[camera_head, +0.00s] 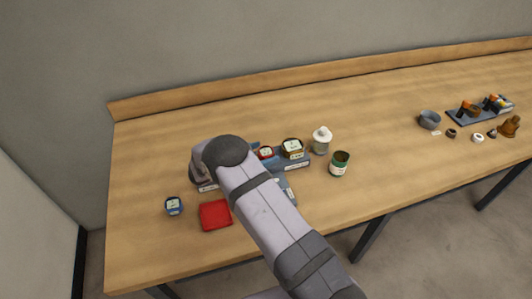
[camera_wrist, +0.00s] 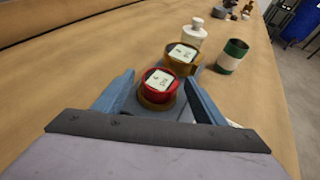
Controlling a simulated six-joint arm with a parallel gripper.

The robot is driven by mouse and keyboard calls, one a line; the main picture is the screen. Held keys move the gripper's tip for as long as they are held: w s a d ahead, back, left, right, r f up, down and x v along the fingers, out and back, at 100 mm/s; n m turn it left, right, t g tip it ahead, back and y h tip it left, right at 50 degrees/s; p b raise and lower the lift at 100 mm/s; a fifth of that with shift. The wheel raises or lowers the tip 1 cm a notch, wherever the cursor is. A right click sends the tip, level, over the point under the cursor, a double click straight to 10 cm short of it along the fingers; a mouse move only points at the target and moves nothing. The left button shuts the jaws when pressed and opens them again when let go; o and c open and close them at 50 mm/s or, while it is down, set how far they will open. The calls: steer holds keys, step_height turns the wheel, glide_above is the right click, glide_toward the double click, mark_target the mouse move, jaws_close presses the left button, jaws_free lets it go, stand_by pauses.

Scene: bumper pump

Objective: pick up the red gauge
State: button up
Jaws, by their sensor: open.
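The red gauge (camera_wrist: 158,86) has a red rim and a pale label face. It sits upright in a brown round seat on a blue-grey base (camera_wrist: 188,109). In the head view the red gauge (camera_head: 265,153) shows just beyond my arm. My gripper (camera_wrist: 161,92) is open, with one blue finger on each side of the red gauge in the wrist view. I cannot tell whether the fingers touch it. In the head view my arm hides the gripper and part of the base.
A brown-rimmed gauge (camera_wrist: 182,57) stands close behind the red one. A white bottle (camera_head: 321,140) and a green can (camera_head: 339,163) stand to the right. A blue gauge (camera_head: 173,206) and a red square pad (camera_head: 215,215) lie at the left front. The table's middle right is clear.

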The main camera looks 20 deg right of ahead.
steer(key=c, duration=1.3)
steer(key=shift+o, duration=0.2)
steer(key=shift+r, duration=0.1)
